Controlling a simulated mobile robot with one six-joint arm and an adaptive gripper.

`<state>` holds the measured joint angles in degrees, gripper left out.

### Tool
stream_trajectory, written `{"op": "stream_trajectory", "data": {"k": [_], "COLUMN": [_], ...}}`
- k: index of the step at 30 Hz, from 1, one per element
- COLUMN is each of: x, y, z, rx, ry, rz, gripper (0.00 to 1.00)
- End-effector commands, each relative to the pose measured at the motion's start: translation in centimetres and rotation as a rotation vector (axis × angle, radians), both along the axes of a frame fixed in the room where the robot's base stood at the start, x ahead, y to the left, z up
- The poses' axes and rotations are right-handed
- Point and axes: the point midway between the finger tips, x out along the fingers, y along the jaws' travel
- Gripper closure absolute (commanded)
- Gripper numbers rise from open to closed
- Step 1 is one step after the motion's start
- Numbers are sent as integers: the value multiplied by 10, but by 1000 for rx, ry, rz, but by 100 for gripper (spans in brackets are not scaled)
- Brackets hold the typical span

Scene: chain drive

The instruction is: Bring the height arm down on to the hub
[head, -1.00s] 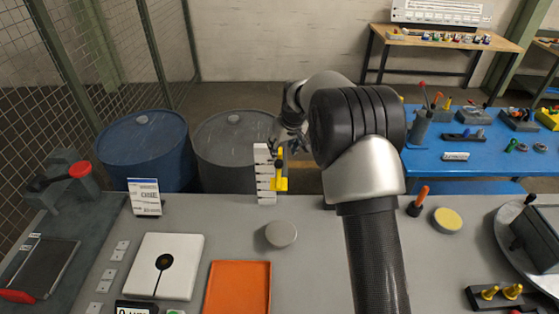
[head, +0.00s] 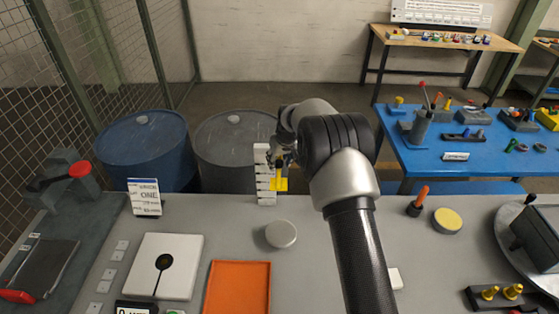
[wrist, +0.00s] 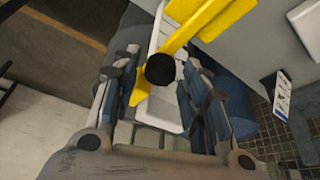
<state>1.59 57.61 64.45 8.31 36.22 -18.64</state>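The yellow height arm (head: 279,184) is on a white notched post (head: 265,176) at the back edge of the grey bench. In the wrist view, the yellow arm (wrist: 212,18) carries a black round knob (wrist: 160,68). My gripper (wrist: 160,85) is open, with its fingers on either side of the knob and gaps showing between. In the head view, my gripper (head: 284,158) covers the upper part of the yellow arm. A round grey disc (head: 281,234) lies on the bench in front of the post; I cannot tell whether it is the hub.
An orange tray (head: 238,288) and a white plate with a dark hole (head: 185,252) lie at the front left. A sign card (head: 145,198) stands left of the post. Two drums (head: 145,150) stand behind the bench. An orange-handled tool (head: 419,200) stands at right.

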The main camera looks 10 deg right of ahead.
Motion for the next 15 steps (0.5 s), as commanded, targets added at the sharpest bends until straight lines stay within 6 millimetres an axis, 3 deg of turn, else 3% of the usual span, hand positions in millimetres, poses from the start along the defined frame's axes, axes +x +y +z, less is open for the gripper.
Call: {"op": "stream_trajectory", "data": {"k": [15], "x": [0], "y": [0], "z": [0], "rx": [0], "ry": [0], "rz": [0], "gripper": [97]}}
